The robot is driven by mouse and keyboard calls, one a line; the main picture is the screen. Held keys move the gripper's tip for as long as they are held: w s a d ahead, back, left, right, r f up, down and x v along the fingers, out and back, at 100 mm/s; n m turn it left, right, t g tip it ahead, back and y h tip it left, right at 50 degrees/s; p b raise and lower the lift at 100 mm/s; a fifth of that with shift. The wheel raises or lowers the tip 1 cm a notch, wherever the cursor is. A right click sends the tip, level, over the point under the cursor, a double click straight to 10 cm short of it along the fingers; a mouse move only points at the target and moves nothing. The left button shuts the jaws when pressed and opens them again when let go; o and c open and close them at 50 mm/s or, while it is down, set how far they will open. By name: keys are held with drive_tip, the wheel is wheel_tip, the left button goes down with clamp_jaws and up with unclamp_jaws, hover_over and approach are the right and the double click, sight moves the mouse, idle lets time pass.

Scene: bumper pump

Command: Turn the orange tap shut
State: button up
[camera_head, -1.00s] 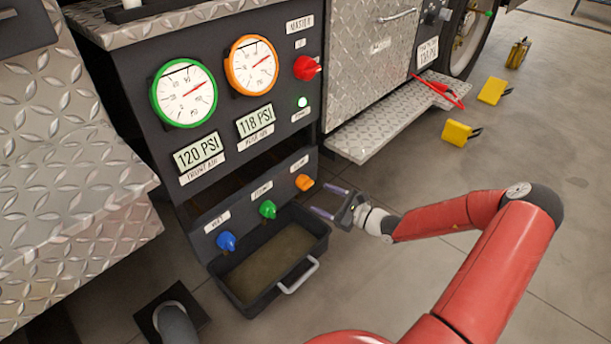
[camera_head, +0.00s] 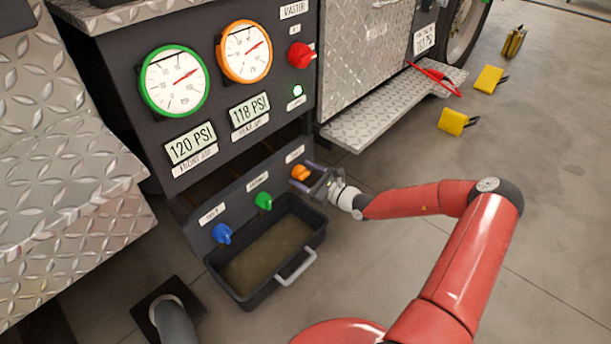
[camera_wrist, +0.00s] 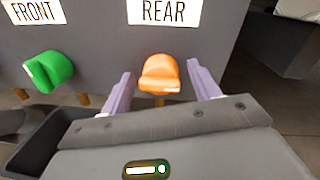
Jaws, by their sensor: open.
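The orange tap (camera_head: 300,172) is on the lower dark panel, at the right end of a row with a green tap (camera_head: 264,201) and a blue tap (camera_head: 222,233). In the wrist view the orange tap (camera_wrist: 159,74) sits under a label reading REAR. My gripper (camera_head: 309,177) is open, with one finger on each side of the orange tap. In the wrist view the purple fingertips of my gripper (camera_wrist: 158,80) flank the tap with a visible gap on both sides. Whether the fingers touch the tap is not clear in the head view.
A dark tray (camera_head: 313,241) with a light handle stands on the floor below the taps. A metal step (camera_head: 385,110) juts out to the right.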

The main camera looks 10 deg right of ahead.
drive_tip(key=c, duration=0.9)
